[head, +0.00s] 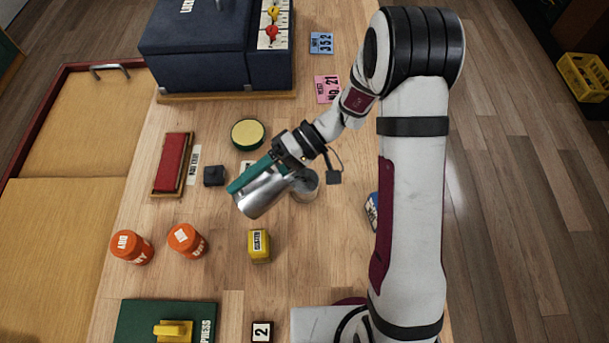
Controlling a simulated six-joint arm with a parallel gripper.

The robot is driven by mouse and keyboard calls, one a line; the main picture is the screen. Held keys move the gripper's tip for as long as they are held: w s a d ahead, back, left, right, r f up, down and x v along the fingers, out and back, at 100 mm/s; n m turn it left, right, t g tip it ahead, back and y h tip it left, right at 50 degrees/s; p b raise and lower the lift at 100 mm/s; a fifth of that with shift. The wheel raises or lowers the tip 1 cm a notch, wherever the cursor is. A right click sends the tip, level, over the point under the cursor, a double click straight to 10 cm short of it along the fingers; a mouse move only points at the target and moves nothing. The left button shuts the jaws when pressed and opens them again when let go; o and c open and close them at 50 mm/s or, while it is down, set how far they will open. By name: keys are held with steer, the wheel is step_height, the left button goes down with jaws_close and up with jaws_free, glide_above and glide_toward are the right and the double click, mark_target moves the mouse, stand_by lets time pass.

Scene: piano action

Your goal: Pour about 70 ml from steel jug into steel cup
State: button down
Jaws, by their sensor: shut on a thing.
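The steel jug (260,196) is a shiny metal vessel, held tilted above the table in the middle of the head view. My gripper (250,176) is shut on the jug from its upper side, with a teal strip along the jug. The steel cup (306,188) stands on the table just to the right of the jug, partly hidden by the jug and my wrist. I cannot tell whether jug and cup touch. No stream of liquid shows, and the liquid levels in both are not visible.
Two orange jars (186,240) and a yellow block (260,245) stand nearer the front. A round yellow-topped tin (248,134), a small dark block (213,176) and a red-topped tray (172,163) lie left and behind. A large dark blue box (215,60) fills the back.

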steer(key=shift+s+a+f+h, duration=0.1)
steer(key=shift+a+f+h, duration=0.05)
steer(key=shift+f+h, duration=0.2)
steer(key=shift+s+a+r+t+h, duration=0.2)
steer(key=shift+a+t+h, duration=0.2)
steer(key=shift+t+h, duration=0.35)
steer(key=shift+s+a+r+t+h, duration=0.15)
steer(key=shift+a+t+h, duration=0.1)
steer(key=shift+h, duration=0.55)
steer(key=shift+s+a+f+h, duration=0.2)
steer(key=shift+a+h, duration=0.05)
steer(key=shift+h, duration=0.15)
steer(key=shift+s+a+f+t+h+p, duration=0.15)
steer(key=shift+s+a+f+t+h, duration=0.2)
steer(key=shift+a+t+h, duration=0.65)
steer(key=shift+s+a+f+t+h+p, duration=0.1)
steer(key=shift+s+a+f+t+h, duration=0.3)
steer(key=shift+h, duration=1)
steer(key=shift+s+a+f+t+h+p, duration=0.15)
steer(key=shift+s+a+t+h, duration=0.3)
steer(key=shift+a+t+h, duration=0.6)
